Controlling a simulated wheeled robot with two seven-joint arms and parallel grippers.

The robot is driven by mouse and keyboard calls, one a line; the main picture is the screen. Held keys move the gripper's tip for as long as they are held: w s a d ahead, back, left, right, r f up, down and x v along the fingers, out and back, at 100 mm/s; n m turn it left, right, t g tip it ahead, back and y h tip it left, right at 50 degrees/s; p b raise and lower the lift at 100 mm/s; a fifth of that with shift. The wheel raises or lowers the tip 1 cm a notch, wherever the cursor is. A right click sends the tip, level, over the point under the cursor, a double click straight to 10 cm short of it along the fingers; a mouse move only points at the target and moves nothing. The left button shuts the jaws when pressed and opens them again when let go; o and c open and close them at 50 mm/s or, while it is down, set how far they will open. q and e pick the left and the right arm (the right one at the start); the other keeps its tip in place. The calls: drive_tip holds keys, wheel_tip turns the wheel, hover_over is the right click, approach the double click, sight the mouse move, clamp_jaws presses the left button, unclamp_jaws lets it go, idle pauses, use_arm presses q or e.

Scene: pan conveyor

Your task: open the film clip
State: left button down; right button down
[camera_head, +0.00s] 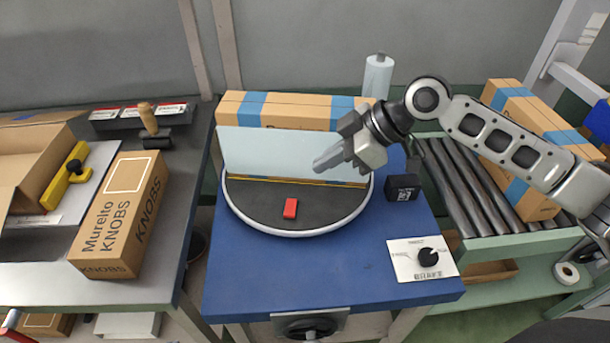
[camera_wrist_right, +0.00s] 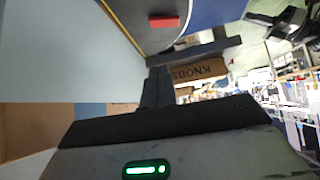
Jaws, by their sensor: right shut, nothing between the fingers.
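A small red block (camera_head: 290,208), perhaps the film clip, lies on the dark round turntable (camera_head: 250,208), in front of a pale upright panel (camera_head: 265,153). The red block also shows at the top of the right wrist view (camera_wrist_right: 165,22). My right gripper (camera_head: 322,163) is shut and empty, above the turntable and in front of the panel's right part. Its closed dark fingers also show in the wrist view (camera_wrist_right: 156,88). The gripper is apart from the red block, up and to its right. My left gripper is not in view.
Taped cartons (camera_head: 300,108) stand behind the panel. A white roll (camera_head: 378,76) stands at the back. A black box (camera_head: 403,187) and a knob plate (camera_head: 423,259) sit right on the blue table (camera_head: 330,268). A KNOBS box (camera_head: 120,215) is left; a roller conveyor (camera_head: 462,185) is right.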

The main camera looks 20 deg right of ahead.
drive_tip(key=shift+w+v, duration=0.2)
drive_tip(key=shift+v, duration=1.5)
drive_tip(key=shift+d, duration=0.1)
